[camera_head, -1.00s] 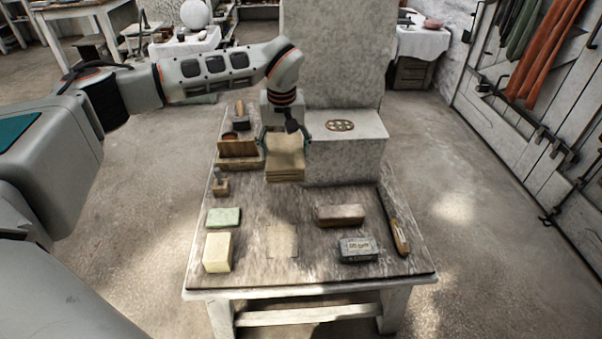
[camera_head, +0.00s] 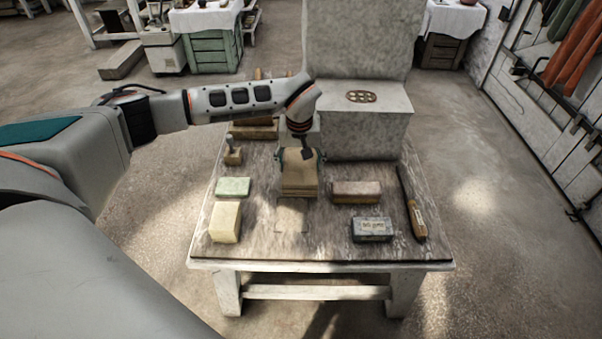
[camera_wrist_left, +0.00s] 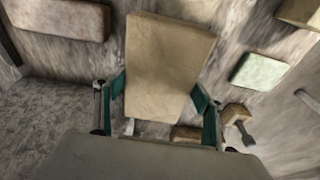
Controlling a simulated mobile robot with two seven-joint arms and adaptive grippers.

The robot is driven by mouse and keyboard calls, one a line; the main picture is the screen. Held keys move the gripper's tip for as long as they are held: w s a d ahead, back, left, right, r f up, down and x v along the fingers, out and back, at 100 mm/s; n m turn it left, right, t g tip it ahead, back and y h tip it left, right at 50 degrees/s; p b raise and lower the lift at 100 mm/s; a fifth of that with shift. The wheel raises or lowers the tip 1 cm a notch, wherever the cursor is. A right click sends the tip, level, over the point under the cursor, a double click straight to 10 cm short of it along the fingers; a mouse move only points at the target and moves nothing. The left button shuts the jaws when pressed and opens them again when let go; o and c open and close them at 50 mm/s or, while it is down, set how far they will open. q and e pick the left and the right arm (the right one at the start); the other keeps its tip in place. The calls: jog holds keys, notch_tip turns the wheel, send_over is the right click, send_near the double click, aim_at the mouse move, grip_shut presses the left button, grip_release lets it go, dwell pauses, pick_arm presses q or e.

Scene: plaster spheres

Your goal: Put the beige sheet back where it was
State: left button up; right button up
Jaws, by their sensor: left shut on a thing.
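The beige sheet (camera_head: 300,183) looks like a thick folded stack with layered edges. My left gripper (camera_head: 304,157) is shut on it from two sides, over the middle of the worktable (camera_head: 270,248). In the left wrist view the sheet (camera_wrist_left: 168,62) sits between the teal finger pads of the left gripper (camera_wrist_left: 162,92). I cannot tell how high the sheet is above the tabletop. A paler squarish patch (camera_head: 291,215) on the table lies just in front of it, bare. My right gripper is not in view.
Left of the patch are a green block (camera_head: 233,187) and a cream block (camera_head: 226,222). Right of it are a brown block (camera_head: 356,191), a dark labelled box (camera_head: 372,229) and a wooden-handled tool (camera_head: 415,215). A grey stone block (camera_head: 365,130) stands behind.

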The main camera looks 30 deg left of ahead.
pick_arm(q)
notch_tip(320, 180, down, 4)
jog(key=shift+r+b, duration=0.1)
jog(key=shift+b, duration=0.25)
jog(key=shift+r, duration=0.15)
jog(key=o, duration=1.4)
jog(key=shift+o, duration=0.2)
